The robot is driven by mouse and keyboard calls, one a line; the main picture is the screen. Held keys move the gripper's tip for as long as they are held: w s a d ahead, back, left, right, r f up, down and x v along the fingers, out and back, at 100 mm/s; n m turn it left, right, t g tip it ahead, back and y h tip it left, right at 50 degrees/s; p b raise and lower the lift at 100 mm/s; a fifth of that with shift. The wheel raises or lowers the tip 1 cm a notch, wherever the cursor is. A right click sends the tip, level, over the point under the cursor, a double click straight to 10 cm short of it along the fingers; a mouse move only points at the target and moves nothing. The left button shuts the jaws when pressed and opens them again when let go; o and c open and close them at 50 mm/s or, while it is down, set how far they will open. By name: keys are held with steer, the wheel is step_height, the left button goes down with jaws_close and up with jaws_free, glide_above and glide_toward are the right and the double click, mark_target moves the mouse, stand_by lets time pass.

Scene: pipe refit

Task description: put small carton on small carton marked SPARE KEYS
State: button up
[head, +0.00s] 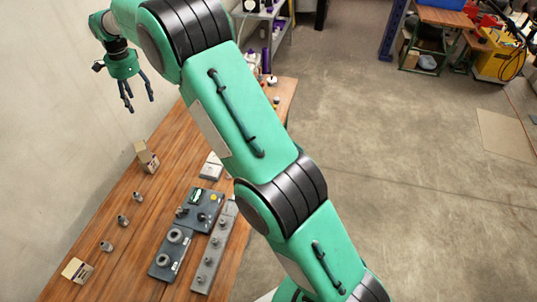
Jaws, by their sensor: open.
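A small carton (148,157), brown with a pale side, stands on the wooden table near the wall. A second small carton (77,270), with a pale top and brown edges, sits at the table's near left end. Some dark marks show on it, too small to read, so I cannot tell which carton is marked SPARE KEYS. My gripper (140,103) is open and empty. It hangs in the air near the wall, above the first carton in the picture, fingers pointing down and apart from it.
Several small metal fittings (123,221) stand between the cartons. A dark grey fixture (186,232) and a light grey strip with fittings (213,250) lie right of them. My arm crosses the table's right side and hides part of it.

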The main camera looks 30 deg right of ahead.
steer(key=s+d+r+n+t, duration=0.1)
steer(key=s+d+r+n, duration=0.1)
steer(key=s+d+r, duration=0.45)
steer(key=s+d+r+n, duration=0.25)
steer(key=s+r, duration=0.45)
steer(key=s, duration=0.4)
steer(key=s+d+r+n+t, duration=0.1)
steer(key=s+d+r+n, duration=0.1)
steer(key=s+d+r, duration=0.45)
steer(key=s+d+f+n+t, duration=0.1)
steer(key=s+d+n, duration=0.1)
steer(key=s, duration=0.9)
steer(key=s+d+f+n, duration=0.2)
steer(key=s+n, duration=0.1)
steer(key=s, duration=0.9)
steer(key=s+d+f+n+t, duration=0.1)
steer(key=s+d+f+n, duration=0.1)
steer(key=s, duration=1)
steer(key=shift+d+t, duration=0.15)
steer(key=shift+t, duration=0.15)
steer(key=shift+s+f+n, duration=0.1)
steer(key=shift+f+n, duration=0.05)
steer(key=shift+n, duration=0.1)
step_height(320, 180, down, 6)
steer(key=b, duration=0.6)
steer(key=shift+f+b, duration=0.15)
steer(key=shift+b, duration=0.2)
